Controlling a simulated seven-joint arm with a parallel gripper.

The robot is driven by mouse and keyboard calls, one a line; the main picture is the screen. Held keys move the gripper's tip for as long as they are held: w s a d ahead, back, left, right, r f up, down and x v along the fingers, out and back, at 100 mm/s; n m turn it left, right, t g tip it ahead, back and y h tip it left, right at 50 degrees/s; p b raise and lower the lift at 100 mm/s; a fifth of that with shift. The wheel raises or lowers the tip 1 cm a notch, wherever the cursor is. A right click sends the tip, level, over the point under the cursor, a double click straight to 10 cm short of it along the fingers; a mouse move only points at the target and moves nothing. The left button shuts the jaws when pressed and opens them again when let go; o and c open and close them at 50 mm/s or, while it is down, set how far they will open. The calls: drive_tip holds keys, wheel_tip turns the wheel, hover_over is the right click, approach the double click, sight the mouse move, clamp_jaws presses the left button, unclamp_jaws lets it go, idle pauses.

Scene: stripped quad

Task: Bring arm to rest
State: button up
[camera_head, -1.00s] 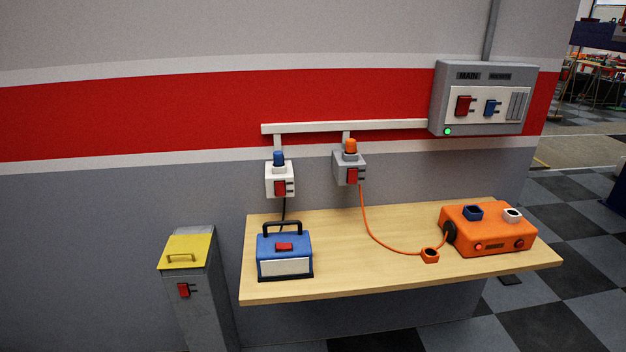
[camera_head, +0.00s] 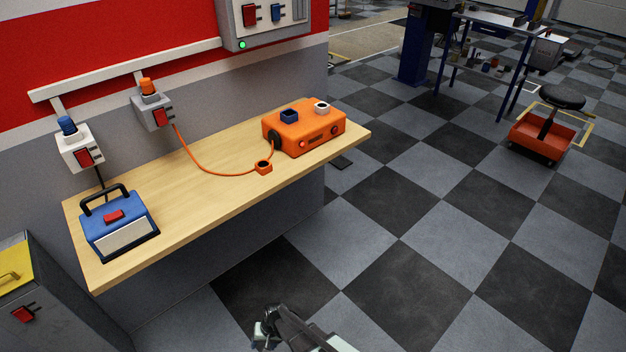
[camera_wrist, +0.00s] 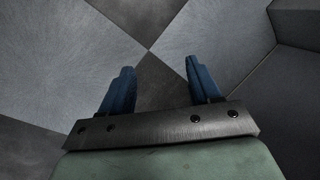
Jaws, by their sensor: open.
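My gripper shows in the wrist view (camera_wrist: 160,88) with its two blue fingers spread apart and nothing between them. It points down over the checkered floor. In the head view part of my arm (camera_head: 290,330) shows at the bottom, over the floor in front of the wooden bench (camera_head: 215,215) and apart from it. The fingers cannot be made out clearly there.
On the bench are a blue box with a black handle (camera_head: 120,228) and an orange unit (camera_head: 305,135) with an orange cable. A grey bin with a yellow lid (camera_head: 15,265) stands at left. A red stool (camera_head: 540,140) is far right. The floor between is clear.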

drive_tip(key=s+d+r+g+h, duration=0.1)
drive_tip(key=s+d+r, duration=0.2)
drive_tip(key=d, duration=0.9)
drive_tip(key=s+d+r+m+g+h, duration=0.1)
drive_tip(key=s+d+r+g, duration=0.1)
drive_tip(key=s+d, duration=0.7)
drive_tip(key=s+d+r+g+h, duration=0.1)
drive_tip(key=s+d, duration=0.5)
drive_tip(key=d, duration=1)
wheel_tip(320, 180, up, 3)
drive_tip(key=shift+s+f+m+g, duration=0.1)
drive_tip(key=shift+s+m+g, duration=0.25)
drive_tip(key=shift+g, duration=0.25)
drive_tip(key=shift+d, duration=0.1)
drive_tip(key=shift+c, duration=0.4)
